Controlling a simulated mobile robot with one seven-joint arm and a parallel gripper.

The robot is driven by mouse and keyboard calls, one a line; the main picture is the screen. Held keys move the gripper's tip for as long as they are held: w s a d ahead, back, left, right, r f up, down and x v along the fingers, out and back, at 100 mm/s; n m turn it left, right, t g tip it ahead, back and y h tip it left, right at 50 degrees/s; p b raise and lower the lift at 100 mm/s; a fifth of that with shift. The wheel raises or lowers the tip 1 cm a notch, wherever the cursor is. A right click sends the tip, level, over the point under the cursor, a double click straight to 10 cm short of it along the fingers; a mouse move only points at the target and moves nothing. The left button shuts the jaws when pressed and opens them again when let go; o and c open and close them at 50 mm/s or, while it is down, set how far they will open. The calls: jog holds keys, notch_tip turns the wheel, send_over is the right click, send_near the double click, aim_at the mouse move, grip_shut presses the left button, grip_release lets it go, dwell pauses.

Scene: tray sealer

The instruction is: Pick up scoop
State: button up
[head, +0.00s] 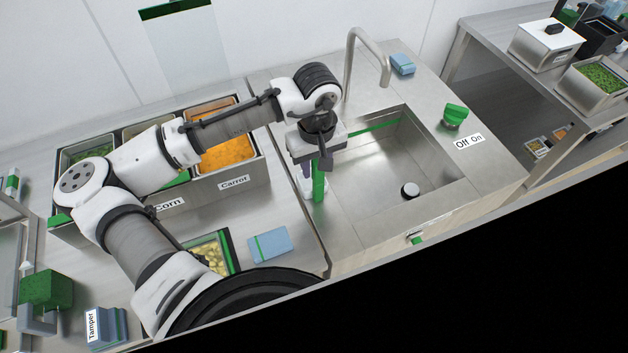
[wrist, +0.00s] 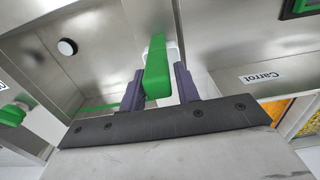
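A green upright handle (head: 319,183), which appears to be the scoop's, stands below my gripper at the counter's edge just left of the sink. In the wrist view this green handle (wrist: 157,70) lies between the two dark purple fingers of my gripper (wrist: 160,82). A white part shows behind it, close to the right finger. The handle is near the left finger, and I cannot tell whether the fingers press on it. In the head view my gripper (head: 312,185) points down. The scoop's bowl cannot be made out.
The steel sink (head: 440,193) with a tap (head: 366,42) is to the right. A bin labelled Carrot (head: 235,183) stands at the left. A blue and green block (head: 269,245) and a food tray (head: 232,250) lie in front. A blue sponge (head: 402,64) is behind the sink.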

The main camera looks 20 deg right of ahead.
grip_shut()
jog(key=shift+r, duration=0.1)
